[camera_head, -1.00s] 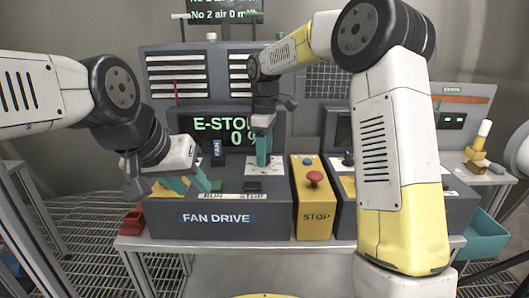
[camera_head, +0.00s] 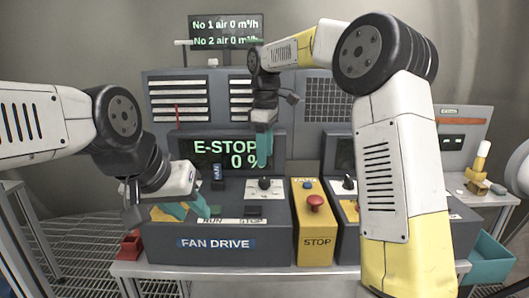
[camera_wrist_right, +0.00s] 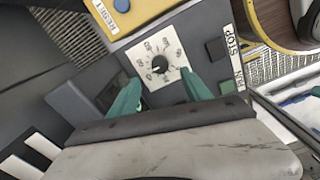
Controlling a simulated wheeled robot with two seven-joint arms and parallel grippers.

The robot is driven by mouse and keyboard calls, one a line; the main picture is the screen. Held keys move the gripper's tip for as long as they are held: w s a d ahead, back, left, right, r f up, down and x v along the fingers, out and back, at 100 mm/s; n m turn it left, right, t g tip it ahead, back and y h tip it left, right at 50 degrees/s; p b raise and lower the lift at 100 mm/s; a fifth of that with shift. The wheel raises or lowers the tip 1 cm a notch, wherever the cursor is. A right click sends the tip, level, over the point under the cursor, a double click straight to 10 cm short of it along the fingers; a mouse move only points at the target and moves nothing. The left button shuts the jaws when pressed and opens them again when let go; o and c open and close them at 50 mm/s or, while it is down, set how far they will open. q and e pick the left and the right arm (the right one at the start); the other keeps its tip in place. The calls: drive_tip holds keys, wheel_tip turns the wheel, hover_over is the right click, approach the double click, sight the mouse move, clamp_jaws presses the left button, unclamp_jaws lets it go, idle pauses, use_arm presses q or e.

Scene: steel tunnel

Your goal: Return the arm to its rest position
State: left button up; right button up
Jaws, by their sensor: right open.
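My right gripper (camera_head: 264,162) is raised above the fan drive console (camera_head: 165,235). Its teal fingers point down over a white dial plate with a black knob (camera_head: 264,184). In the right wrist view the two fingers (camera_wrist_right: 160,94) are apart and empty, with the black knob (camera_wrist_right: 160,63) visible beyond them. My left gripper (camera_head: 186,208) is low at the console's left side, near the RUN label.
A yellow STOP box (camera_head: 314,240) with a red button (camera_head: 315,202) stands right of the console. A screen behind (camera_head: 222,152) reads E-STOP, 0 %. Open air surrounds the right gripper.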

drive_tip(key=s+d+r+m+t+y, duration=0.1)
drive_tip(key=s+d+r+m+t, duration=0.25)
drive_tip(key=s+d+m, duration=0.6)
drive_tip(key=s+d+f+m+t, duration=0.1)
drive_tip(key=s+d+f+m, duration=0.1)
drive_tip(key=s, duration=0.6)
drive_tip(key=s+d+f+m+t+y, duration=0.1)
drive_tip(key=s+d+f+m, duration=0.1)
drive_tip(key=s, duration=0.7)
drive_tip(key=shift+s+d+f+m+t, duration=0.15)
drive_tip(key=shift+d+f+m+t, duration=0.2)
drive_tip(key=shift+f+m, duration=0.1)
